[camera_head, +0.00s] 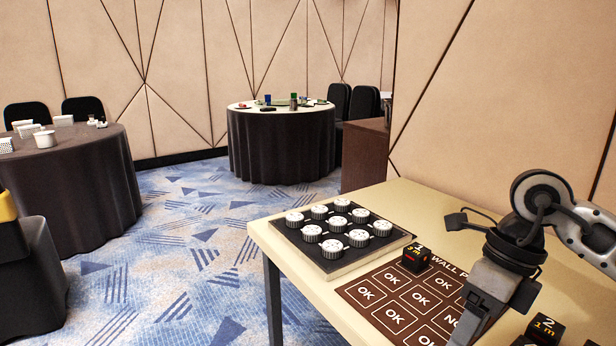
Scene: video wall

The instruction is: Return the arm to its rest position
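My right arm (545,205) comes in from the right over the beige table. Its gripper (472,322) points down over the right part of a brown printed card, near the bottom edge of the view. The fingertips run close to the picture's edge, and I cannot tell whether they are open or shut. I see no object held in it. My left gripper is not in view.
The beige table (285,254) bears a black panel (341,262) with several white knobs, the "OK" card (362,292), a dark block marked 1 (416,258) and one marked 2 (545,329). Round tables (80,180) (280,145) stand beyond; carpet (190,245) lies between.

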